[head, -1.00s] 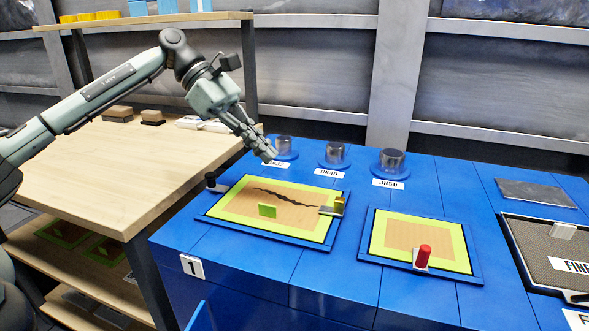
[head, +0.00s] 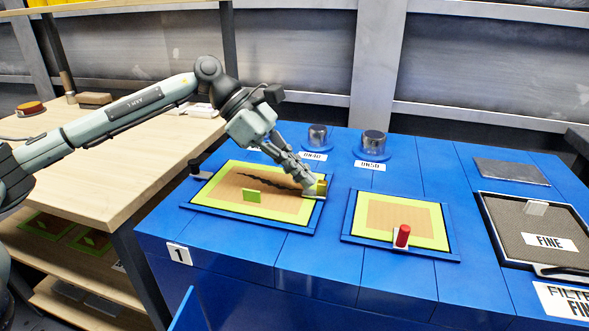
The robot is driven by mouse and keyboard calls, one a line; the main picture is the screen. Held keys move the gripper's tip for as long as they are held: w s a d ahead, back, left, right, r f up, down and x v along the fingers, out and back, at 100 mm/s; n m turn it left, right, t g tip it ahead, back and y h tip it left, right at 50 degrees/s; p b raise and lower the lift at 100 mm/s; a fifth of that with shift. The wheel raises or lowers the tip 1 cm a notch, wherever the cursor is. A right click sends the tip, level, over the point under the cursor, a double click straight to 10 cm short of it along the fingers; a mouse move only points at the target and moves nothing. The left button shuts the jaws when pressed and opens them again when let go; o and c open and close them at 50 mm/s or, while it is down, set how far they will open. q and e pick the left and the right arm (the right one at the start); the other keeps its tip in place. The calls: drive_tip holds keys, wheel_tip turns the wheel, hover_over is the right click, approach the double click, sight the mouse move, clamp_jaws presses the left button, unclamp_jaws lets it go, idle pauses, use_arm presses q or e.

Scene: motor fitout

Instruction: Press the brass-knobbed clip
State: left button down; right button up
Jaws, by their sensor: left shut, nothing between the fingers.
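The brass-knobbed clip (head: 321,185) sits at the right edge of the left framed panel (head: 255,226), its knob yellowish and upright on a small grey plate. My left gripper (head: 308,182) is shut and empty, its fingertips pointing down at the clip's left side. The tips overlap the clip in the picture, and I cannot tell whether they touch it. The gripper hides part of the clip and part of the panel's far right corner. My right gripper is not in view.
A black-knobbed clip (head: 196,169) is at the panel's left corner. A red-knobbed clip (head: 402,237) is on the right panel (head: 397,214). Metal cylinders (head: 374,142) stand behind. A FINE filter tray (head: 520,225) lies at right.

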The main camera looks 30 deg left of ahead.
sight(325, 183)
use_arm(q)
drive_tip(key=d, duration=0.2)
drive_tip(key=shift+w+d, duration=0.3)
drive_tip(key=shift+d, duration=0.1)
drive_tip(key=shift+w+d, duration=0.15)
drive_tip(key=shift+d, duration=0.15)
drive_tip(key=shift+a, duration=0.1)
